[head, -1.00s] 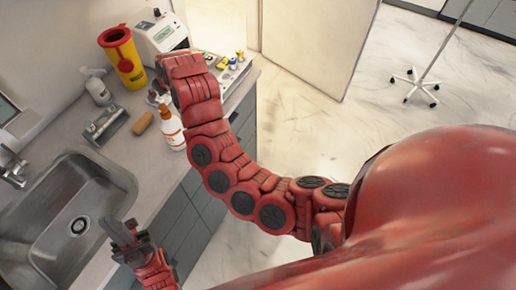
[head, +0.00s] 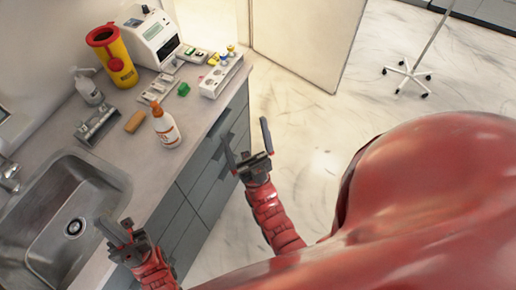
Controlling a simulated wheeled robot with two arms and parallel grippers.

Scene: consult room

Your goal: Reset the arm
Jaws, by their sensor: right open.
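My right gripper (head: 246,134) is open and empty, its two dark fingers spread and pointing up the picture. It hangs over the floor just right of the counter's front edge, on a red arm folded close to my body. My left gripper (head: 114,228) is at the lower left, over the counter's front edge beside the sink. Its fingers overlap in this view, so their gap cannot be made out. No object shows in it.
On the counter (head: 170,180) stand an orange-and-white pump bottle (head: 166,128), a yellow sharps bin (head: 118,64), a white analyser (head: 152,38), a vial rack (head: 221,76) and a soap bottle (head: 88,88). A sink (head: 60,215) lies left. The floor right of the cabinets is open.

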